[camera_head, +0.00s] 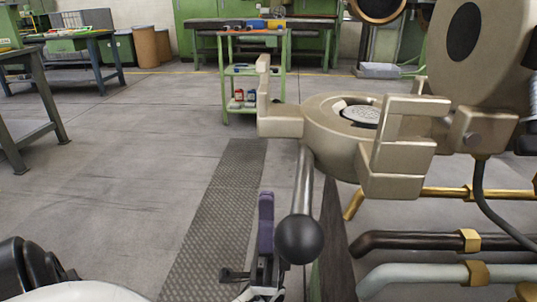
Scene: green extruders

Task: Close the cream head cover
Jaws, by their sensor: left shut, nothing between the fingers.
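The cream head cover (330,140) is a round ring with blocky clamp brackets on its left and right sides. A perforated metal disc (362,114) sits in its middle. The cover joins the larger cream housing (475,60) at a joint on the right, and stands swung out from it. A grey metal handle (304,185) runs down from the cover to a black ball knob (299,239). My left gripper (265,222) is at the bottom centre, shut and empty, just left of the knob. I cannot tell whether it touches the knob. My right gripper is not in view.
Brown and grey pipes (420,241) with brass fittings run at the lower right. A green trolley (240,85) with bottles stands behind the cover. Workbenches stand at the back and left. The grey floor (120,160) on the left is clear.

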